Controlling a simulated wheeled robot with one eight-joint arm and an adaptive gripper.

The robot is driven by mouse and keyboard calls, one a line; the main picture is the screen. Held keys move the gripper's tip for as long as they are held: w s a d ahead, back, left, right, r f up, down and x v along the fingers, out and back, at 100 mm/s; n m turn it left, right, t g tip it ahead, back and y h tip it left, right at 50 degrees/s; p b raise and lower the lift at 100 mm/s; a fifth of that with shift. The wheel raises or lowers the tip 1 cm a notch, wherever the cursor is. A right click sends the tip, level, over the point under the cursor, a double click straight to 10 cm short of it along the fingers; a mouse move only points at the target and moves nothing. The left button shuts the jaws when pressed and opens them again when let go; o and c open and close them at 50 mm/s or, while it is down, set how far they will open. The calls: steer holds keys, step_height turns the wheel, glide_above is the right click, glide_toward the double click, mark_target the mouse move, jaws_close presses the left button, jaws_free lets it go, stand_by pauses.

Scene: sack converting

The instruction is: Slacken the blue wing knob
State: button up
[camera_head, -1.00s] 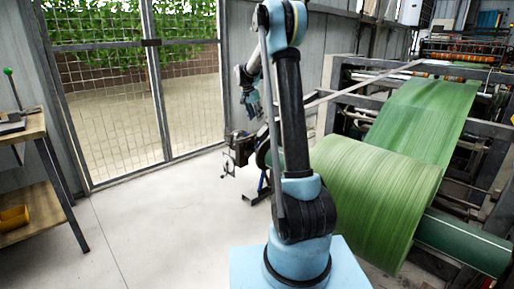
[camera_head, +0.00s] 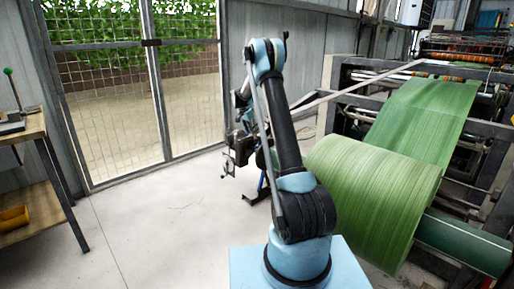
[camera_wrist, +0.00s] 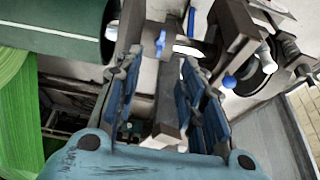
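My gripper (camera_wrist: 163,68) is open in the wrist view, its two blue-padded fingers spread with a grey metal bar (camera_wrist: 168,95) showing between and beyond them. Small blue parts show near the fingertips: an upright blue piece (camera_wrist: 160,43), another blue piece (camera_wrist: 191,22) above the right fingertip, and a rounded blue end (camera_wrist: 229,82) to the right. I cannot tell for sure which is the wing knob. Nothing is visibly gripped.
The large green roll (camera_head: 375,195) and the machine frame (camera_head: 490,150) fill the right side. A dark green roll (camera_wrist: 55,25) shows upper left in the wrist view. A workbench (camera_head: 35,130) stands at left. Open floor (camera_head: 160,225) lies between bench and machine.

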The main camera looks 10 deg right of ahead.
mark_target(258, 144)
steer(key=x, duration=1.2)
steer(key=shift+f, duration=0.1)
steer(key=shift+c, duration=0.5)
jaws_close()
steer(key=shift+a, duration=0.15)
